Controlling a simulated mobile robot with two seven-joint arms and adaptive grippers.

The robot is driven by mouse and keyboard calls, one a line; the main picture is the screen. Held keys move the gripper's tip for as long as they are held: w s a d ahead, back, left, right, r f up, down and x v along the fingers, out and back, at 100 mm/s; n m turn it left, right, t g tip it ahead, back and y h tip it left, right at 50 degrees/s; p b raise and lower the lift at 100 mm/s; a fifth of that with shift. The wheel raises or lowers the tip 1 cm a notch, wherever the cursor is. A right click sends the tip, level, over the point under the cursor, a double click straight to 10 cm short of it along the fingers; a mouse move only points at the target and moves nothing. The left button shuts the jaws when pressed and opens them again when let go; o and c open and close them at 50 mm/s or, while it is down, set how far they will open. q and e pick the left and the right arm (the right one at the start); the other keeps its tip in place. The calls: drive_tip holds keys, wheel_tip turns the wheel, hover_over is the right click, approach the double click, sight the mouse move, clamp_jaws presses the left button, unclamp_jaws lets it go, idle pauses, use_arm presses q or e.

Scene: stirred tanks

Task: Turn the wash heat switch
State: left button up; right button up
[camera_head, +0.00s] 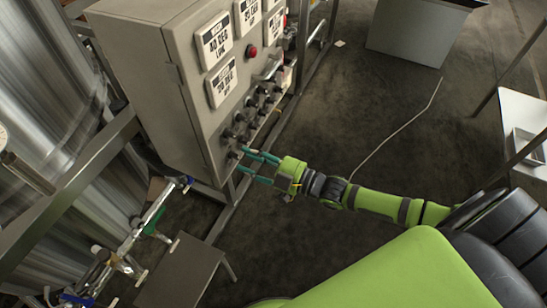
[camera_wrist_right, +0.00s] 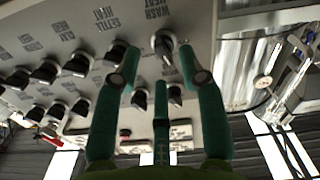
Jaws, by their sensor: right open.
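The wash heat switch (camera_wrist_right: 163,42) is a dark knob on a pale round base on the control panel. In the right wrist view its label (camera_wrist_right: 152,8) shows upside down above it. My right gripper (camera_wrist_right: 160,62) is open, with its green fingers pointing at the panel. In that view the knob lies between the two fingertips; I cannot tell whether they touch it. In the head view the right gripper (camera_head: 243,161) is at the lower end of the control box (camera_head: 150,80), close to its front face. My left gripper is not in view.
The settle heat knob (camera_wrist_right: 117,52) is close beside the left finger, among several similar knobs. A metal frame and steel tanks (camera_head: 60,60) stand left of the box.

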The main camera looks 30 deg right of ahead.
drive_tip(key=v, duration=0.9)
drive_tip(key=shift+d, duration=0.2)
drive_tip(key=s+d+f+m+g+h, duration=0.1)
drive_tip(key=s+d+f+m+h, duration=0.15)
drive_tip(key=f, duration=0.65)
drive_tip(key=s+d+f+m+g+h, duration=0.1)
drive_tip(key=d+f+m+g+h, duration=0.2)
drive_tip(key=f, duration=0.6)
drive_tip(key=s+d+f+m+h, duration=0.1)
drive_tip(key=s+d+f+h, duration=0.2)
drive_tip(key=f, duration=0.6)
drive_tip(key=s+a+f+m+g, duration=0.1)
drive_tip(key=s+a+f+g, duration=0.1)
drive_tip(key=s+f, duration=0.3)
drive_tip(key=s+a+f+g+h, duration=0.1)
drive_tip(key=s+a+f+g, duration=0.2)
drive_tip(key=s, duration=0.9)
drive_tip(key=s+a+f+m+g+h, duration=0.1)
drive_tip(key=s+a+f+g, duration=0.2)
drive_tip(key=s+f, duration=0.5)
drive_tip(key=shift+s+f+m+g, duration=0.3)
drive_tip(key=shift+s+m+g, duration=0.1)
drive_tip(key=shift+g, duration=0.2)
drive_tip(key=shift+h, duration=0.25)
